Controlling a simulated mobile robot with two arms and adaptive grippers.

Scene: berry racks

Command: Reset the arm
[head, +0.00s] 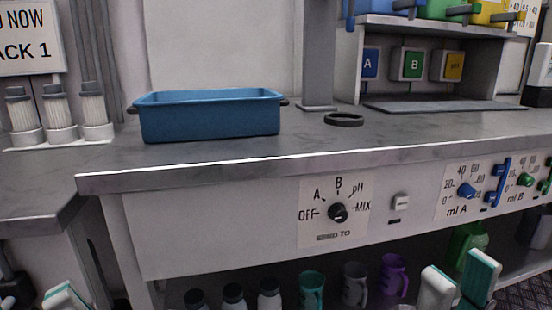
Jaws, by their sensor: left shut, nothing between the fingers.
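My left gripper (65,298) shows only as a white and teal fingertip at the bottom left edge, and it is shut and empty. My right gripper (459,284) is at the bottom right, with two white and teal fingers standing upright and a gap between them. Nothing shows between its fingers. Both grippers are low in the view, in front of the bench, and the rest of both arms is out of view.
A grey bench (230,160) crosses the view, with a blue bin (210,118) and a black ring (344,119) on top. Its front has a selector knob (338,212). Bottles and mugs (312,288) stand on a lower shelf. White filters (58,110) stand at left.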

